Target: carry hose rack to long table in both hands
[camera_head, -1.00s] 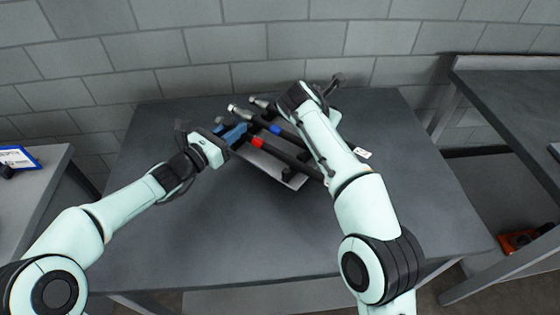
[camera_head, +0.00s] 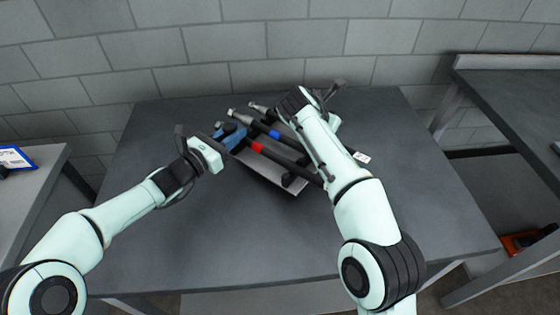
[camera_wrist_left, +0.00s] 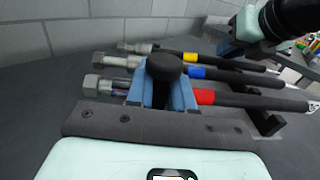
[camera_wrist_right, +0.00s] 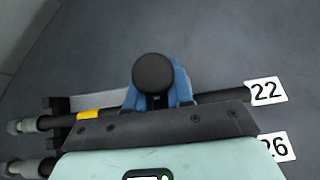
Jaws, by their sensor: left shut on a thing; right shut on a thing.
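The hose rack (camera_head: 264,166) is a light grey tray with dark cradles, on or just above the dark table in the middle of the head view. It bears black hoses with metal end fittings and red, blue and yellow bands; the red-banded hose (camera_wrist_left: 235,99) is nearest my left gripper. My right arm hides part of the rack.
The dark table (camera_head: 200,240) under the rack has free room in front. Another dark table (camera_head: 515,100) with a shelf below stands at right. A grey table (camera_head: 35,200) with a blue-edged sign stands at left. A block wall (camera_head: 300,40) is close behind.

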